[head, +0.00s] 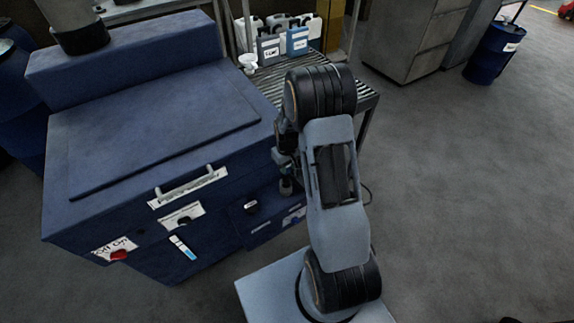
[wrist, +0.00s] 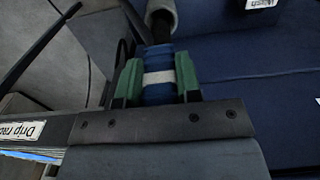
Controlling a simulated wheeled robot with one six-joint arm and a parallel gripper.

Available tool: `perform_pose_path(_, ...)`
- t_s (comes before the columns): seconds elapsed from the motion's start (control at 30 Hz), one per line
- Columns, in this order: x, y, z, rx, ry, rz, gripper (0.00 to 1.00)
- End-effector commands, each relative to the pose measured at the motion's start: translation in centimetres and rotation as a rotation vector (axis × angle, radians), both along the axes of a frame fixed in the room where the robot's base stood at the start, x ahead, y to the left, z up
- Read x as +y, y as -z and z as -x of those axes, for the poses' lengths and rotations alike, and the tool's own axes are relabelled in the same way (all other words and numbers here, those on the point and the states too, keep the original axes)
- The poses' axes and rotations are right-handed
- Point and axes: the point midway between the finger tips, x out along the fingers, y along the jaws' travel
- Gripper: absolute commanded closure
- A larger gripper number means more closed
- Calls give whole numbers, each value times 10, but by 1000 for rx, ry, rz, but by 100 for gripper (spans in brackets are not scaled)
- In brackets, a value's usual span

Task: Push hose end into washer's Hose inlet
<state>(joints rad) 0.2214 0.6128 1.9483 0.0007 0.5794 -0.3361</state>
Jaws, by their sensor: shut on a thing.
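The washer (head: 150,130) is a big blue cabinet at the left of the head view; its blue side fills the right of the wrist view (wrist: 240,60). My gripper (wrist: 157,75) has green fingers shut on the hose end (wrist: 157,90), a blue cylinder with a white band. A dark piece runs from the hose end toward a grey round collar (wrist: 163,8) at the top edge. I cannot tell whether this collar is the Hose inlet or whether they touch. In the head view, my arm mostly hides the gripper, close to the washer's right side.
A slatted rack (head: 268,85) stands behind my arm with several jugs (head: 297,40) at its back. A label reading "Drip rack" (wrist: 22,132) shows at left in the wrist view. A blue drum (head: 495,52) stands far right. The floor at right is clear.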

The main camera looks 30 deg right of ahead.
Motion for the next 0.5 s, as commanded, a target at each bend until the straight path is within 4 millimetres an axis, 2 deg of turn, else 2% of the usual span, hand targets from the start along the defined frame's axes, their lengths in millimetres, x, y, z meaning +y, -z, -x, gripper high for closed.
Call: perform_pose_path(0.5,0,16,-1,-2,0,1,100)
